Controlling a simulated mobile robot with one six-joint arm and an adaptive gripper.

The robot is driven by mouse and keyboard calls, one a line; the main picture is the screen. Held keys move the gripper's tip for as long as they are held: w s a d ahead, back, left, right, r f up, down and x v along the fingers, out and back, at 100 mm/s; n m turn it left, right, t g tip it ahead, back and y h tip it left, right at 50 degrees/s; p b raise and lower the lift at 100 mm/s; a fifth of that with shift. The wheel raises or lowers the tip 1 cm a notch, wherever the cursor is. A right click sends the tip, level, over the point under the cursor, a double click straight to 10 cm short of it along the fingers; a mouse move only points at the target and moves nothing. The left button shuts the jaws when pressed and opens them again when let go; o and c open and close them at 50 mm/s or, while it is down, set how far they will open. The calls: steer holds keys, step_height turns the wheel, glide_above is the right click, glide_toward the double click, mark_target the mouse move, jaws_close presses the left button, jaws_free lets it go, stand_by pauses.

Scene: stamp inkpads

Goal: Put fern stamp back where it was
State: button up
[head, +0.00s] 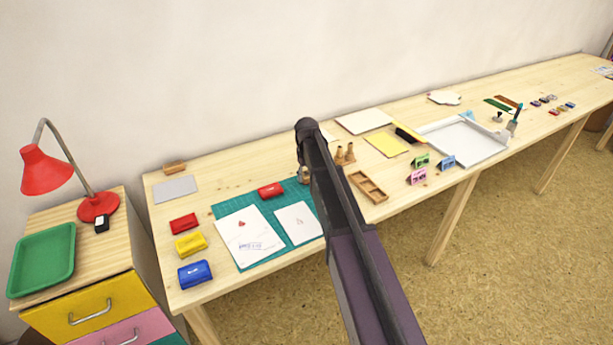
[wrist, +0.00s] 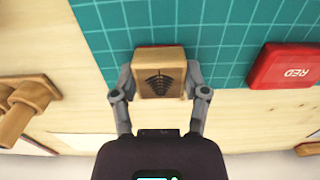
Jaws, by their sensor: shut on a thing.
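The fern stamp (wrist: 159,83) is a light wooden block with a dark fern mark on its face. In the wrist view my gripper (wrist: 159,80) is shut on its two sides. A thin red strip shows along its far edge. It is over the edge of the green cutting mat (wrist: 225,35); I cannot tell its height. In the head view my arm hides most of the gripper and stamp; a small part of the stamp (head: 304,175) shows left of the arm. Other wooden stamps (head: 345,154) stand just right of the arm; their handles (wrist: 15,118) show at left in the wrist view.
A red inkpad (head: 270,190) lies on the mat near the gripper. A compartmented wooden tray (head: 382,196) lies right of the arm. Two white sheets (head: 238,255) lie on the mat, with red, yellow and blue inkpads (head: 195,273) to its left. Bare tabletop (head: 220,178) shows behind the mat.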

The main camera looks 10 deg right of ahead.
mark_target(307, 174)
steer(key=shift+f, duration=0.2)
steer(key=o, duration=1)
steer(key=shift+c, duration=0.2)
steer(key=shift+r, duration=0.3)
step_height(307, 174, up, 12)
steer(key=p, duration=1.2)
steer(key=shift+s+f, duration=0.1)
steer(key=shift+s, duration=0.05)
steer(key=s+m, duration=0.3)
steer(key=s, duration=2.5)
steer(key=shift+s+m, duration=0.3)
steer(key=shift+s, duration=0.05)
steer(key=shift+a, duration=0.1)
